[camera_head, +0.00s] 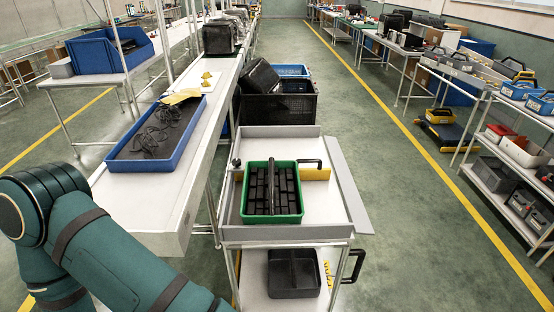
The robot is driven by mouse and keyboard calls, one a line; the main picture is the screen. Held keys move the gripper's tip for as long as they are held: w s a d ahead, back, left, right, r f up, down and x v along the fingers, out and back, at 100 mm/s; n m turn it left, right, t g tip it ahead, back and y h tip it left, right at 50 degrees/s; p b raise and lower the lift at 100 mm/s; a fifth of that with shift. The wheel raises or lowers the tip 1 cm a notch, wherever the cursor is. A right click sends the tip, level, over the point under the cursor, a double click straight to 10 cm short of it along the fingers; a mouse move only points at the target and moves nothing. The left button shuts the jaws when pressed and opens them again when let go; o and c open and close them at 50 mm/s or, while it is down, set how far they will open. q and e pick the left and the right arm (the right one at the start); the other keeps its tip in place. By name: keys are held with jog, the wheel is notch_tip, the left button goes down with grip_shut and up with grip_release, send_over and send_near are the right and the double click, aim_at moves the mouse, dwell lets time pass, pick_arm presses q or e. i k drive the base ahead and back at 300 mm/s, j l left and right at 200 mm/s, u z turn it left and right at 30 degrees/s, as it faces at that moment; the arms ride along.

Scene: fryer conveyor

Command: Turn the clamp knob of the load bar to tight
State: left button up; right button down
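A white cart (340,215) stands in front of me with a raised rim. A yellow bar (318,174) lies across its top behind the green crate, which hides part of it. A small dark knob-like part (237,163) shows near the cart's left rim, in line with the bar. It is too small to tell whether it is tight or loose. My green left arm comes in at the lower left, but its gripper is out of the picture. My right gripper is not in view.
The green crate (300,215) holds dark blocks and has a dark centre bar. A black bin (293,272) sits on the cart's lower shelf. The conveyor (150,228) with a blue tray (115,163) runs close on the left. Black crates (300,108) stand behind.

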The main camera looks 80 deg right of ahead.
aim_at(237, 162)
jog(key=z, duration=1.6)
